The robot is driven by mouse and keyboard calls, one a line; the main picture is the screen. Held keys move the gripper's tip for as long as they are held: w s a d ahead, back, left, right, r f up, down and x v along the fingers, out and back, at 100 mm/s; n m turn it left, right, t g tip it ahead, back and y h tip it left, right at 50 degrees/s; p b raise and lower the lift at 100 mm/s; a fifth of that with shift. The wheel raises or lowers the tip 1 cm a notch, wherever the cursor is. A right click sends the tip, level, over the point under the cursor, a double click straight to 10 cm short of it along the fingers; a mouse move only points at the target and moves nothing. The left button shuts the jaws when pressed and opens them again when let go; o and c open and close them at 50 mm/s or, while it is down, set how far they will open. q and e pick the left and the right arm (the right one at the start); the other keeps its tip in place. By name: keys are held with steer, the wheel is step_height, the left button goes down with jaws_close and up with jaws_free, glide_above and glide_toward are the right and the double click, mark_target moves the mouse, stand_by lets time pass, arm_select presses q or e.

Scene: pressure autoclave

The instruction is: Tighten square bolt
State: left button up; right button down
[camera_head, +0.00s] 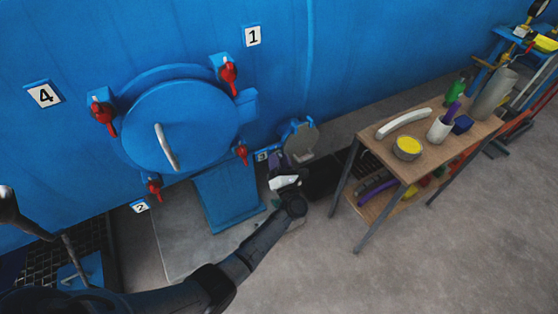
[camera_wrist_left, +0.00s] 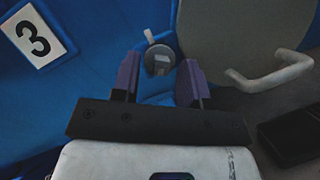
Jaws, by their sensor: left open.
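The square bolt (camera_wrist_left: 161,65) is a small grey square head in a round grey seat on a blue fitting. In the left wrist view it shows between the two purple fingers of my left gripper (camera_wrist_left: 160,72). The fingers are apart, one on each side of the bolt in the picture; I cannot tell how much depth lies between them and it. In the head view my left gripper (camera_head: 278,162) is at the low blue fitting, just left of its grey round cover (camera_head: 301,140), and the bolt cannot be made out. My right gripper is not in view.
The grey cover with a bent handle (camera_wrist_left: 281,77) is right of the fingers. A number 3 plate (camera_wrist_left: 33,38) is at left. A large blue hatch (camera_head: 180,125) with red clamps is on the wall. A wooden table (camera_head: 374,130) with tools stands to the right.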

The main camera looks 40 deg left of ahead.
arm_select(q)
steer(key=shift+c, duration=0.2)
steer(key=c, duration=0.5)
jaws_close()
